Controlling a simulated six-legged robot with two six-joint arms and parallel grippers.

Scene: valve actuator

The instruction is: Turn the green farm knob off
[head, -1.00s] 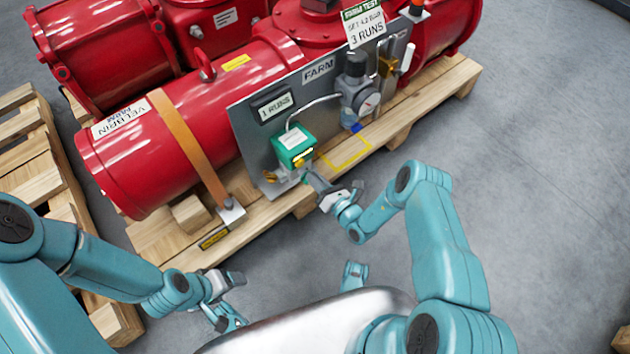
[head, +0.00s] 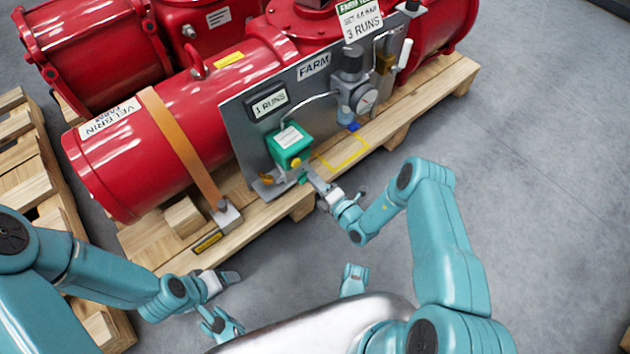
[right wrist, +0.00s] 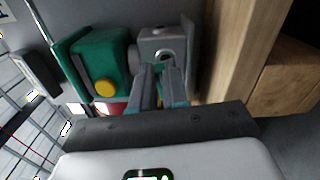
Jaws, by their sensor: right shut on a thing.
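A green box (head: 289,145) with a white label and a yellow button (head: 296,161) is mounted on the grey FARM panel (head: 250,140). The box (right wrist: 100,60) and yellow button (right wrist: 106,89) fill the left of the right wrist view. My right gripper (head: 312,180) is just below the box, its fingers (right wrist: 160,82) shut at a grey block with a hole (right wrist: 160,42). A small green knob (head: 303,179) shows at the fingertips in the head view, mostly hidden by them. My left gripper (head: 229,277) is low in front of the pallet, away from the panel; its jaw gap is unclear.
The panel stands before a red actuator (head: 110,150) on a wooden pallet (head: 270,213). A gauge with a regulator (head: 362,98) is right of the box. An orange strap (head: 180,145) and bracket (head: 228,218) are left. Grey floor on the right is open.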

